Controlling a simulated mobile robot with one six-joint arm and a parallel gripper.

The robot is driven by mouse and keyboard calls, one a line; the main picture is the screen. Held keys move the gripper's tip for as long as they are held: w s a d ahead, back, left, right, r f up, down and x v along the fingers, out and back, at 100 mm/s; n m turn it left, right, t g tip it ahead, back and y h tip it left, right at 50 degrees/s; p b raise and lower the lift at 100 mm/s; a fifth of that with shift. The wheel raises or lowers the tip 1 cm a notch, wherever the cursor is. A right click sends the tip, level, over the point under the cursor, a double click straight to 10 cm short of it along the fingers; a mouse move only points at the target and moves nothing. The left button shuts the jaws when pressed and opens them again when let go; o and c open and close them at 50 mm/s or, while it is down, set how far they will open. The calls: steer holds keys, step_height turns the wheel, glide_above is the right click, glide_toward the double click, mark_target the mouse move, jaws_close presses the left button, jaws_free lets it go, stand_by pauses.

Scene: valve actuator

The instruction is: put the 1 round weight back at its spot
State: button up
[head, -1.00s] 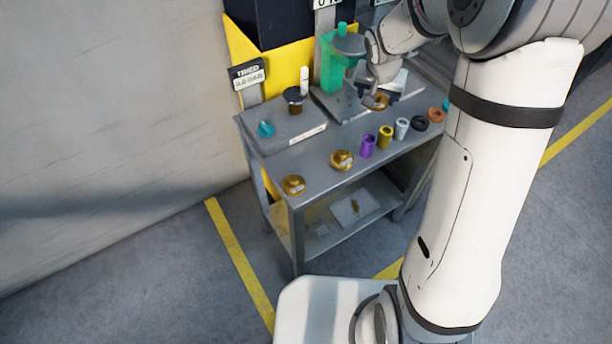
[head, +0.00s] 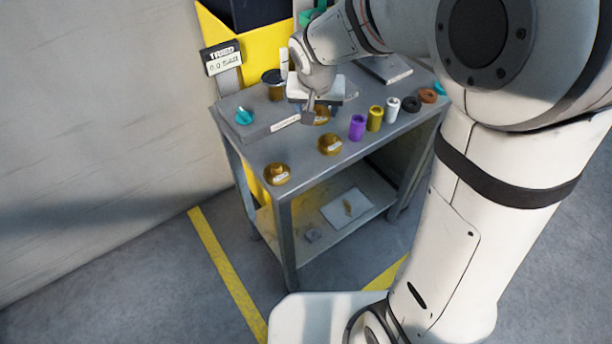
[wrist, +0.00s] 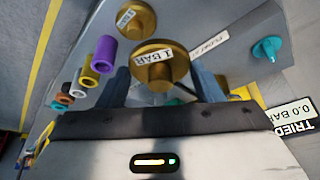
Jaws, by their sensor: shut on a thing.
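A round brass weight labelled "1 BAR" (wrist: 160,62) is between the fingers of my gripper (wrist: 160,92) in the wrist view. In the head view this weight (head: 323,116) shows partly behind my gripper (head: 311,112), over the middle of the grey bench top (head: 300,155). I cannot tell whether its underside touches the bench. Two other brass weights stand on the bench: one (head: 330,144) just in front of the held one, and one (head: 277,174) at the near corner. One of them (wrist: 135,18) also shows in the wrist view.
A row of purple (head: 357,127), yellow (head: 375,118) and other small cylinders and rings stands to the right. A teal knob (head: 244,116) and a dark-topped brass part (head: 273,84) are on the raised plate at left. A "TRIED" sign (head: 222,58) stands behind.

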step_height(320, 180, down, 2)
steer(key=s+a+b, duration=0.2)
steer(key=s+a, duration=0.1)
glide_toward(305, 158)
steer(key=shift+n, duration=0.3)
steer(key=b+x, duration=0.1)
steer(key=x, duration=0.5)
steer(key=shift+f, duration=0.1)
steer(key=shift+w+f, duration=0.1)
steer(key=shift+f, duration=0.05)
steer(key=o, duration=1)
steer(key=shift+o, duration=0.2)
